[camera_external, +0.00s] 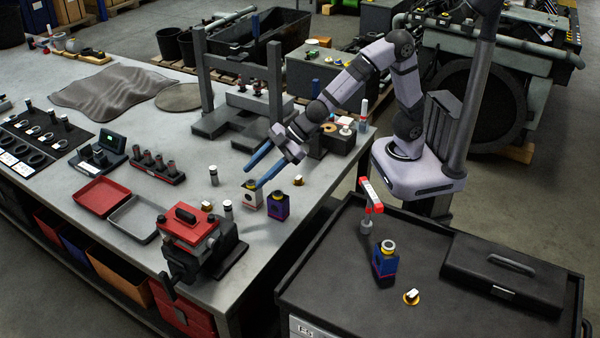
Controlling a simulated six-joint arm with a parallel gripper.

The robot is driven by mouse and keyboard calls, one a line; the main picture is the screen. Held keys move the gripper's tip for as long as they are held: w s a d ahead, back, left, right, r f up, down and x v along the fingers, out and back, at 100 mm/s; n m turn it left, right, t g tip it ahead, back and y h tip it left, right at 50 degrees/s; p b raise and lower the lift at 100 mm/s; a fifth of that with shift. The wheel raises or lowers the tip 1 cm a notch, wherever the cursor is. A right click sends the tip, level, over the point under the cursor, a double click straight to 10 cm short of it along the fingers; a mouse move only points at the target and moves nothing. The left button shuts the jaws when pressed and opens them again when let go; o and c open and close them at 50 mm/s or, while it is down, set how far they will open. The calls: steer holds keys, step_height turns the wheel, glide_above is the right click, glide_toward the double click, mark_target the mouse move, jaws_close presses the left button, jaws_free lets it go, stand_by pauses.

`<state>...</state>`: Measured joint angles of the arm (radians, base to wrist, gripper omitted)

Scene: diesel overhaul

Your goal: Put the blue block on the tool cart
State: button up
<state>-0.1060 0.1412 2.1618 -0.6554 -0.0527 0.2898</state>
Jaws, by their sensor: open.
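Another blue block (385,264), with a pale ring on top and a reddish band, stands upright on the black tool cart (325,272). My gripper (252,178) has long blue fingers spread apart, pointing down and left. Nothing shows between the fingers.
A black toolbox (510,280) fills the cart's right side. A red-and-white tool on a grey stand (368,205) and a small yellow-based part (411,297) are also there. The red vise (195,235), small cylinders and a press frame (240,105) crowd the bench around my gripper.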

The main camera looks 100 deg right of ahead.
steer(key=s+d+f+m+g+h, duration=0.1)
steer(key=s+d+f+m+g, duration=0.15)
steer(key=s, duration=0.35)
steer(key=s+d+f+m+g+h, duration=0.1)
steer(key=s+d+f+g, duration=0.1)
steer(key=s+d+f, duration=0.3)
steer(key=s+f+m+g, duration=0.1)
steer(key=s+g, duration=0.1)
steer(key=s, duration=0.7)
steer(key=s+a+f+m+g, duration=0.1)
steer(key=s+f+g, duration=0.1)
steer(key=s, duration=0.7)
steer(key=shift+s+f+g+y, duration=0.25)
steer(key=shift+s+g+y, duration=0.05)
steer(key=shift+g, duration=0.45)
